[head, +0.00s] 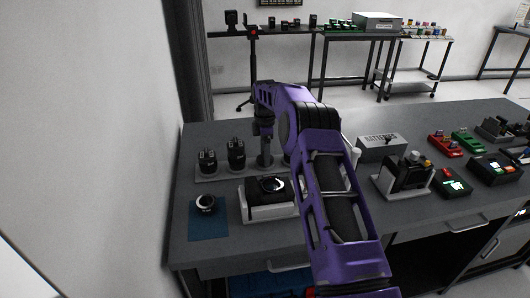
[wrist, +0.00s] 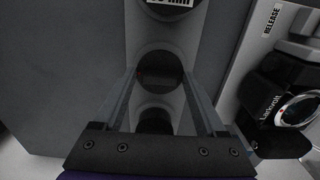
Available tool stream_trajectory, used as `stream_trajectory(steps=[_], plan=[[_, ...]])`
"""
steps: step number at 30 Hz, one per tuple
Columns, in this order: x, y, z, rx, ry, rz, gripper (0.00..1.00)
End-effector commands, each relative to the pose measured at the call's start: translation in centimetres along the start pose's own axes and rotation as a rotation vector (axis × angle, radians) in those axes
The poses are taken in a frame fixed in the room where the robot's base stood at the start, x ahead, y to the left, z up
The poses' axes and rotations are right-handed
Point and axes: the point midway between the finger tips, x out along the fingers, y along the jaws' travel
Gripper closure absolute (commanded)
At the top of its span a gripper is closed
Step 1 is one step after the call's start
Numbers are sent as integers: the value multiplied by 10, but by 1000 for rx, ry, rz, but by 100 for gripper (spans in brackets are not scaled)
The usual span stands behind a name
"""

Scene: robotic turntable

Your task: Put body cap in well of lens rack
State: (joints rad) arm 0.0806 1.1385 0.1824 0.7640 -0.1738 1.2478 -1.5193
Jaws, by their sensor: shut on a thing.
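My gripper (wrist: 160,72) is shut on a dark round body cap (wrist: 160,68), which sits between the fingertips in the wrist view. The grey lens rack (wrist: 190,50) lies beneath it as a light strip. Another dark round shape (wrist: 154,120) shows on the rack between the fingers; I cannot tell whether it is a well or a lens. In the head view my gripper (head: 265,158) points down over the right part of the lens rack (head: 208,177). The cap cannot be made out there, and my arm hides the rack's right end.
Two black lenses (head: 236,154) stand in the rack's left part. A camera body (head: 268,188) sits on a white stand (head: 268,210) in front. A ringed round item (head: 205,203) lies on a blue mat (head: 208,226). A batteries box (head: 381,148) stands at the right.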

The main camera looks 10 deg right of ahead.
Motion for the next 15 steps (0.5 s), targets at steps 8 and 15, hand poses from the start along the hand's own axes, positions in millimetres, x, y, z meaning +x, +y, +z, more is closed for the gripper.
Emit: stream_trajectory(steps=[8, 15], plan=[[8, 0, 0, 0, 0, -1, 78], [10, 0, 0, 0, 0, 0, 7]])
